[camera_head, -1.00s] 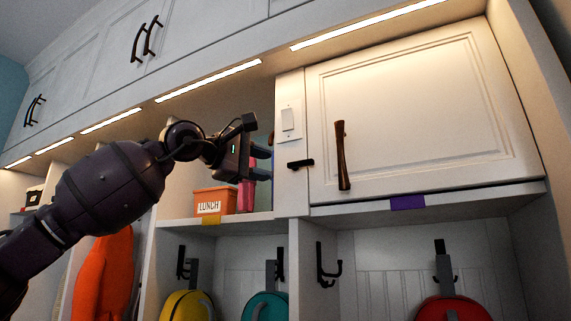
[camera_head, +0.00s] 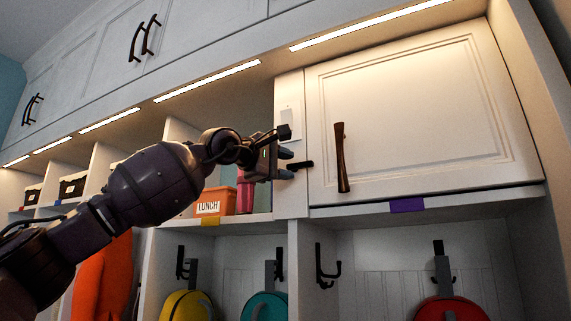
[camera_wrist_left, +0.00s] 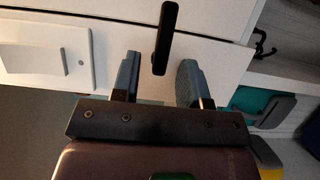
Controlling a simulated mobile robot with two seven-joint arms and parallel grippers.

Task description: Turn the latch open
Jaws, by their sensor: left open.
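The latch (camera_head: 302,165) is a small dark bar on the white post left of the closed cabinet door (camera_head: 425,115). It lies level in the head view, its right end reaching the door's edge. In the left wrist view the latch (camera_wrist_left: 165,38) stands as a dark bar between and just beyond the fingertips. My left gripper (camera_head: 287,164) is open, with its blue-grey fingers at the latch's left end; the fingers also show in the left wrist view (camera_wrist_left: 160,75). I cannot tell whether they touch it. My right gripper is not in view.
A dark door handle (camera_head: 342,158) stands upright right of the latch. A white switch plate (camera_head: 290,122) sits above the latch. An orange lunch bin (camera_head: 215,201) and a pink item (camera_head: 245,193) sit on the shelf below my arm. Hooks and bags hang below.

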